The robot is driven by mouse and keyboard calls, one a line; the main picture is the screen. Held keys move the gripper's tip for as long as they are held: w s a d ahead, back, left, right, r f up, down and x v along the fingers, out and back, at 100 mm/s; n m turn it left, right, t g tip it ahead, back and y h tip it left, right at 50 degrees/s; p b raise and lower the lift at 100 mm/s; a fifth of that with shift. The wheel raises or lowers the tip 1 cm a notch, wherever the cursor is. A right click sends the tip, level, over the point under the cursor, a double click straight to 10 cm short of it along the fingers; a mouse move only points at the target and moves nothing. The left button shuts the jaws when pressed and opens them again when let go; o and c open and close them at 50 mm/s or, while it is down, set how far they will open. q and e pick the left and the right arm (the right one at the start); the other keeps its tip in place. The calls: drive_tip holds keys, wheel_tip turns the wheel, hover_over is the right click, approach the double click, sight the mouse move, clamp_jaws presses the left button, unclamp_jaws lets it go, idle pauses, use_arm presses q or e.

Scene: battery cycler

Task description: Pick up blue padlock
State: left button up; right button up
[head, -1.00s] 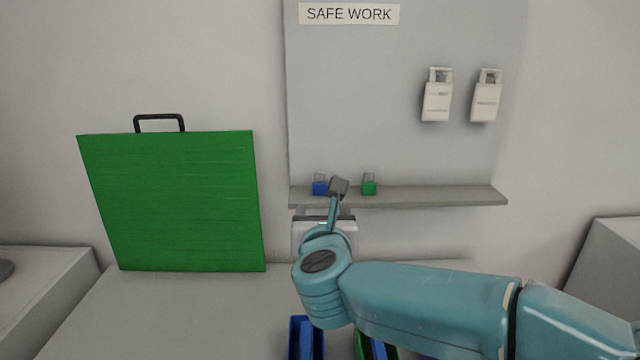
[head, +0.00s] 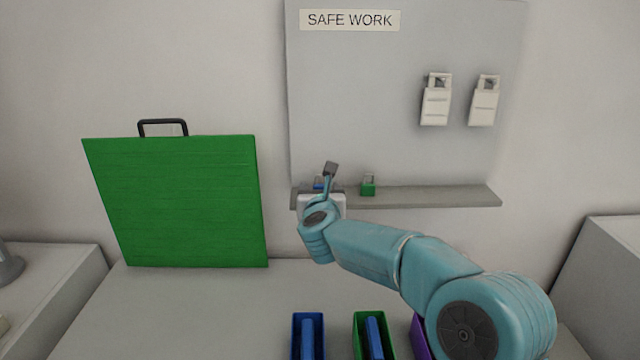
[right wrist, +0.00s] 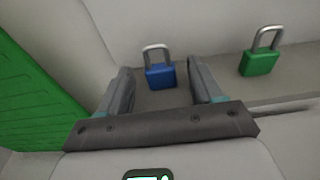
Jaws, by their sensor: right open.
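The blue padlock (head: 318,184) stands upright at the left end of the grey shelf (head: 430,198), partly hidden by my right gripper (head: 329,172) in the head view. In the right wrist view the blue padlock (right wrist: 160,77), with its silver shackle up, shows between the two spread fingers of the right gripper (right wrist: 160,68). The fingers are open, and no contact with the padlock shows. My left gripper is in neither view.
A green padlock (head: 368,188) stands to the right on the same shelf. Two white tags or locks (head: 436,102) hang on the board above. A green panel with a black handle (head: 180,200) stands at left. Blue, green (head: 375,340) and purple bins lie below on the table.

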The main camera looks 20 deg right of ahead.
drive_tip(key=shift+s, duration=0.15)
drive_tip(key=c, duration=1.2)
drive_tip(key=shift+r, duration=0.1)
wheel_tip(320, 180, up, 20)
drive_tip(key=p, duration=0.7)
